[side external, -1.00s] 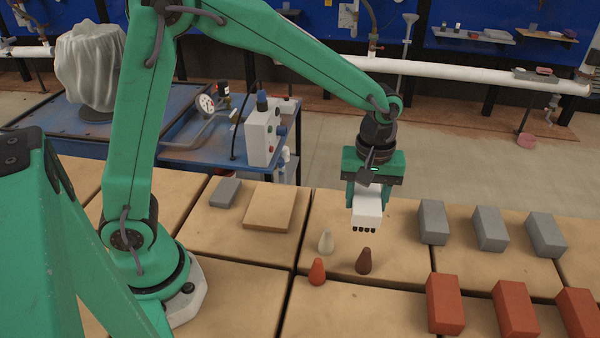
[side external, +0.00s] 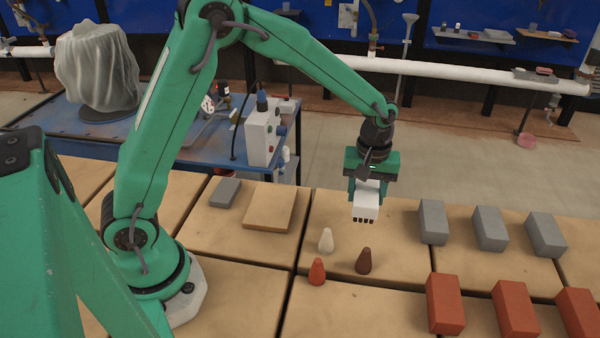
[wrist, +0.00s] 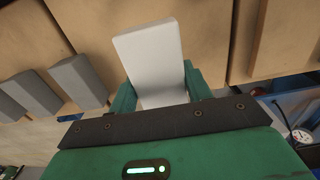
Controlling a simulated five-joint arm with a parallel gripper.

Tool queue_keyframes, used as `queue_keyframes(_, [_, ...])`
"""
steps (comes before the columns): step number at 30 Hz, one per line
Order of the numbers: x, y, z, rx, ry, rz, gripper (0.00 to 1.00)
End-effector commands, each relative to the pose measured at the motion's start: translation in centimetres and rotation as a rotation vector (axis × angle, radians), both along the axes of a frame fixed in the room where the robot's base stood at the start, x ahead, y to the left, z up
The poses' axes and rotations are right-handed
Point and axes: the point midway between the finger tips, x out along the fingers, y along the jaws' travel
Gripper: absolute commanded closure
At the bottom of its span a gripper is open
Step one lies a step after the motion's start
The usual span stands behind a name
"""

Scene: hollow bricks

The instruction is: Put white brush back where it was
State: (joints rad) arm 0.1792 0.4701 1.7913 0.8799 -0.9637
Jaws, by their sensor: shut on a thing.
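The white brush (side external: 366,206) is a pale block with a row of dark tips along its lower edge. My gripper (side external: 367,190) is shut on it and holds it above the tan tabletop, bristle end down. In the wrist view the white brush (wrist: 160,62) appears as a plain white slab between the two green fingers of my gripper (wrist: 160,85). Its bristles are hidden there.
A white cone (side external: 326,241), an orange cone (side external: 317,272) and a brown cone (side external: 364,261) stand below the brush. Grey bricks (side external: 490,229) and red bricks (side external: 515,308) stand to the right. A small grey block (side external: 225,192) and a tan slab (side external: 271,208) lie left.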

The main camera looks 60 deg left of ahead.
Motion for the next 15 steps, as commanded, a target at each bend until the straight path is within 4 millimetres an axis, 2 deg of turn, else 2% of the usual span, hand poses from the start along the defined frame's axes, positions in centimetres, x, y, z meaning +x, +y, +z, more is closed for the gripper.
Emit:
queue_keyframes(6, [1.8,2.4,-1.8,0.0,0.001,0.002,0.72])
queue_keyframes(15, [2.4,3.1,-2.3,0.0,-0.001,0.0,0.72])
